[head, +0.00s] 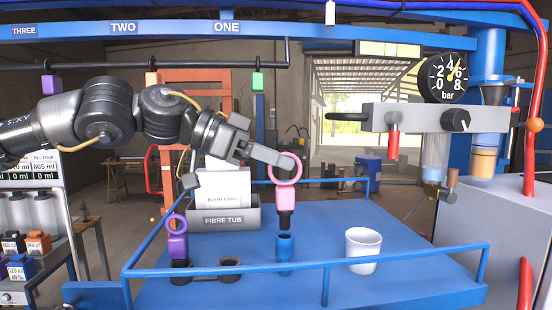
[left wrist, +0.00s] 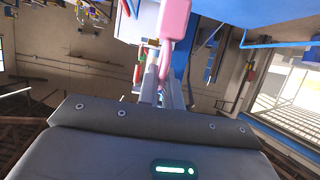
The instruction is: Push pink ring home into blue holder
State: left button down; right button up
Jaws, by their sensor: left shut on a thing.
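The pink ring (head: 286,196) is upright, with a round loop on top, a block-shaped body and a narrower lower end. My left gripper (head: 286,163) is shut on its loop. In the left wrist view the pink ring (left wrist: 174,18) shows at the top, beyond my left gripper's fingers (left wrist: 168,75). The blue holder (head: 284,251) stands on the blue table directly below the pink ring. The ring's lower end is at or just above the holder's mouth; I cannot tell whether they touch. My right gripper is not in view.
A purple ring piece (head: 178,246) stands in a dark holder at the left, beside an empty dark holder (head: 230,270). A white cup (head: 363,252) stands right of the blue holder. The grey fibre tub (head: 225,219) is behind. A blue rail (head: 400,259) crosses the table's front.

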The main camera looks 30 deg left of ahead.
aim_at(272, 187)
pick_arm(q)
jog(key=shift+p, duration=0.35)
dwell(0.6)
jog(key=shift+f+b, duration=1.4)
jog(key=shift+f, duration=0.7)
jog(key=c, duration=1.5)
grip_release()
jog(key=shift+s+a, duration=0.1)
jog(key=shift+s+a+r, duration=0.1)
jog(key=shift+s+a, duration=0.05)
jog(key=shift+a, duration=0.05)
jog(key=b+v, duration=0.4)
jog(key=v, duration=0.6)
